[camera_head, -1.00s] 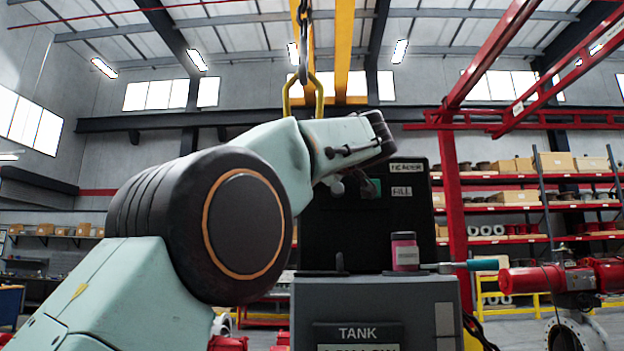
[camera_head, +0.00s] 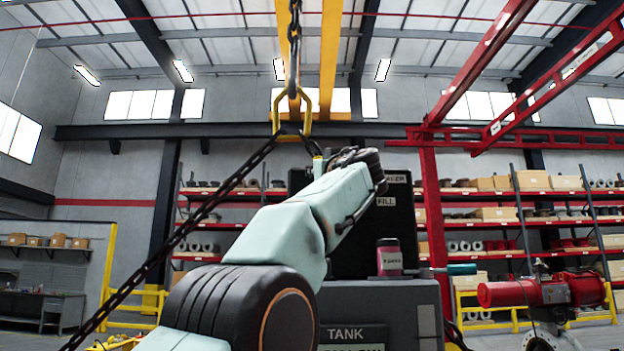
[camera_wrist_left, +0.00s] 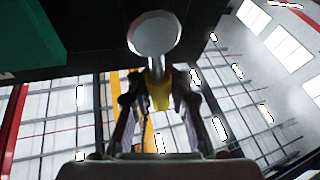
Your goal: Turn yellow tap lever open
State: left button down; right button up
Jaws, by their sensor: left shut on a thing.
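My left gripper (camera_wrist_left: 156,98) shows in the left wrist view with its two dark fingers shut on the yellow tap lever (camera_wrist_left: 159,92). A round pale metal disc on a short stem (camera_wrist_left: 153,34) sits just above the lever there. In the head view my left arm reaches in front of the black panel, and the gripper is mostly hidden behind its own wrist. My right gripper is not in view.
A grey tank cabinet (camera_head: 395,305) stands below the black panel (camera_head: 400,225). A pink-red jar (camera_head: 389,260) and a teal-handled bar (camera_head: 461,269) are on its top. A hanging chain (camera_head: 215,200) crosses at the left. A red actuator (camera_head: 525,293) stands at the right.

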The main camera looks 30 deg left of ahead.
pick_arm(q)
jog(key=shift+w+d+m+t, duration=0.15)
jog(key=shift+d+m+t, duration=0.15)
jog(key=shift+d+m, duration=0.25)
jog(key=shift+r+m, duration=0.1)
jog(key=shift+m, duration=0.15)
jog(key=c, duration=1.6)
grip_release()
jog(key=shift+c, duration=0.2)
jog(key=o, duration=0.4)
jog(key=shift+s+d+r, duration=0.3)
jog(key=shift+s+d, duration=0.05)
jog(key=shift+d, duration=0.15)
jog(key=shift+o, duration=0.2)
jog(key=shift+w+a+f, duration=0.25)
jog(key=shift+a+f, duration=0.05)
jog(key=shift+a, duration=0.3)
jog(key=v, duration=1.2)
jog(key=shift+s+d+r, duration=0.15)
jog(key=shift+d+r, duration=0.05)
jog(key=shift+d, duration=0.05)
